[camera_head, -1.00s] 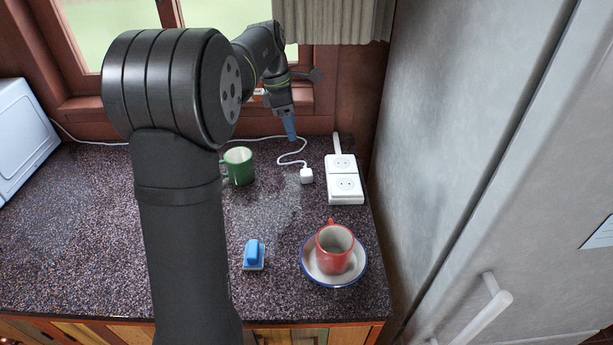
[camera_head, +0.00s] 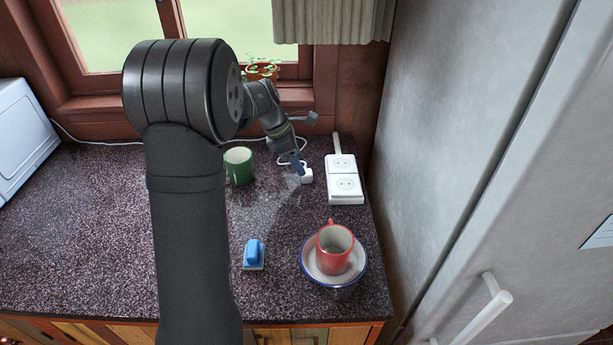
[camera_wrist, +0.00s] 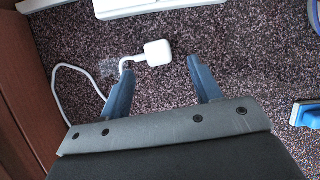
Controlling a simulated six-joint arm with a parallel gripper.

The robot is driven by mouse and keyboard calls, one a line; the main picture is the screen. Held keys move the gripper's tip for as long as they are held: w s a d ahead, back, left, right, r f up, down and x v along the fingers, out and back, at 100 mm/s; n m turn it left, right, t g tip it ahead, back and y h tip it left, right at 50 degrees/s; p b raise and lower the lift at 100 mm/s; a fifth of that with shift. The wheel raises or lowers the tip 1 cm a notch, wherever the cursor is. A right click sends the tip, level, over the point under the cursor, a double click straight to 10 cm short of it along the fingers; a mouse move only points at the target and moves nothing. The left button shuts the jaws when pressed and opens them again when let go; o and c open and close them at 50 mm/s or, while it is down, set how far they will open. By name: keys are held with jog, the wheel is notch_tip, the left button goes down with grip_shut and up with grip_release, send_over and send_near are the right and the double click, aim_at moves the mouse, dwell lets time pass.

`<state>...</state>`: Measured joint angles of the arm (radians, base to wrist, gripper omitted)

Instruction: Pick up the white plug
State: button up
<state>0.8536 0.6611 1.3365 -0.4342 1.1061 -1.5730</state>
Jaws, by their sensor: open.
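The white plug (camera_head: 306,176) lies on the dark speckled counter, left of the white socket block, with its white cord running back toward the wall. In the wrist view the plug (camera_wrist: 157,53) is just beyond the fingertips, between their lines, its cord leaving on the left side. My gripper (camera_head: 299,172) is low over the counter at the plug's left side in the head view. In the wrist view my gripper (camera_wrist: 160,65) shows two blue fingers spread apart with nothing between them. The fingers partly hide the cord.
A white double socket block (camera_head: 344,180) stands right of the plug. A green mug (camera_head: 239,166) is to the left. A red cup (camera_head: 334,248) on a blue-rimmed plate (camera_head: 310,270) and a blue sponge brush (camera_head: 254,254) are in front. The fridge (camera_head: 480,150) borders the right.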

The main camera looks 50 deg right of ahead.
aim_at(307, 176)
jog(key=x, duration=0.5)
jog(key=shift+d+f, duration=0.1)
jog(key=shift+d, duration=0.1)
jog(key=c, duration=0.9)
